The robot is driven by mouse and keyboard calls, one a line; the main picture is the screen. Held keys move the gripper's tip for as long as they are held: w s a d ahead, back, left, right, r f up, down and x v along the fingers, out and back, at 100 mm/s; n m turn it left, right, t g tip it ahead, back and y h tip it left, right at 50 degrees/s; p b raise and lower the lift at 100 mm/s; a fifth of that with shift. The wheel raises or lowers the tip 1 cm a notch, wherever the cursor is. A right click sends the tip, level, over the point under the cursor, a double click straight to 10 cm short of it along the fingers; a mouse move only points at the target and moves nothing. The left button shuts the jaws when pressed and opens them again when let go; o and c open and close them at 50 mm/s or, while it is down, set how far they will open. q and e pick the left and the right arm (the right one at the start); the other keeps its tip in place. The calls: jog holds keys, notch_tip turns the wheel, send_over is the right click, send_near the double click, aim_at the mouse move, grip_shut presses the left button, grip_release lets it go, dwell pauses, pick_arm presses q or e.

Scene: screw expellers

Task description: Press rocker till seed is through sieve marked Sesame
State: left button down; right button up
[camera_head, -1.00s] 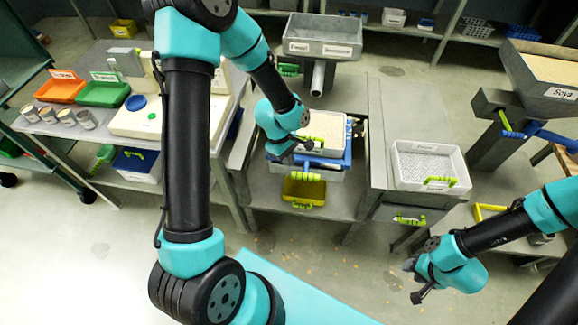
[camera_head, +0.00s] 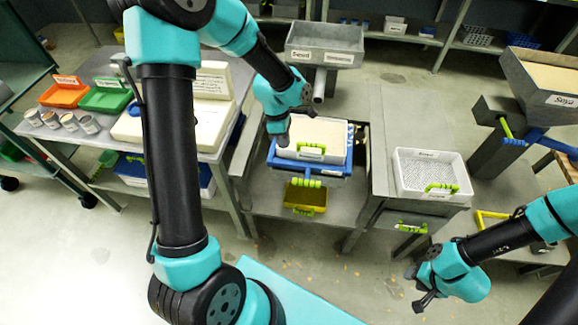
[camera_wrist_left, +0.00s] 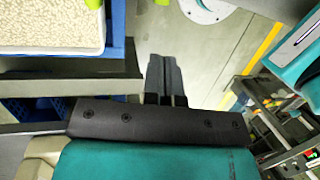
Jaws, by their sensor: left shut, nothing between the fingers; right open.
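A seed-filled sieve tray (camera_head: 322,134) with a green handle sits in a blue frame (camera_head: 335,168) on the grey stand at centre. Its label is not legible. A blue bar with a green grip (camera_head: 306,183) sticks out in front; I cannot tell if it is the rocker. My left gripper (camera_head: 281,141) is shut and empty at the tray's left edge. In the left wrist view, the shut fingers (camera_wrist_left: 164,80) are over open floor, beside the seed tray (camera_wrist_left: 50,30). My right gripper (camera_head: 418,292) is open and empty above the floor at lower right.
A white tray (camera_head: 401,186) with a green handle stands right of the sieve. A grey hopper (camera_head: 325,37) is behind. A hopper marked Soya (camera_head: 550,100) stands far right. A yellow bin (camera_head: 305,198) is below. Orange (camera_head: 64,96) and green (camera_head: 106,100) trays are left.

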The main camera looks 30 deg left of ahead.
pick_arm(q)
jog(key=x, duration=1.4)
jog(key=shift+a, duration=0.1)
